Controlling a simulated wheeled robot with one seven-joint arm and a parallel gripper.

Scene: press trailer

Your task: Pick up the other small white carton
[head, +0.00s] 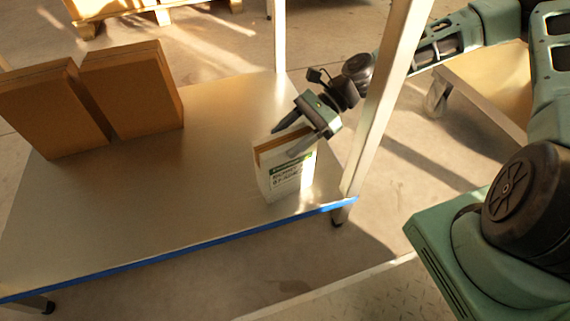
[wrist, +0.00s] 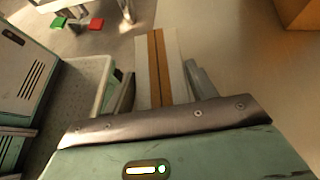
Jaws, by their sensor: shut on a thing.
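A small white carton (head: 285,172) with a green band and dark print stands at the right end of the shelf. My gripper (head: 291,140) reaches down over its top from the right and is shut on it, one finger on each side. In the wrist view the carton (wrist: 143,65) shows its white edges and brown taped top between the two fingers (wrist: 160,88). The carton looks upright; I cannot tell whether its base touches the shelf. No second white carton is visible.
The grey shelf (head: 205,190) has a blue front edge (head: 190,252). Two brown boxes (head: 132,90) stand at its left. A metal post (head: 385,105) rises close to my arm at the right. The shelf's middle is clear. A wooden pallet (head: 120,10) lies behind.

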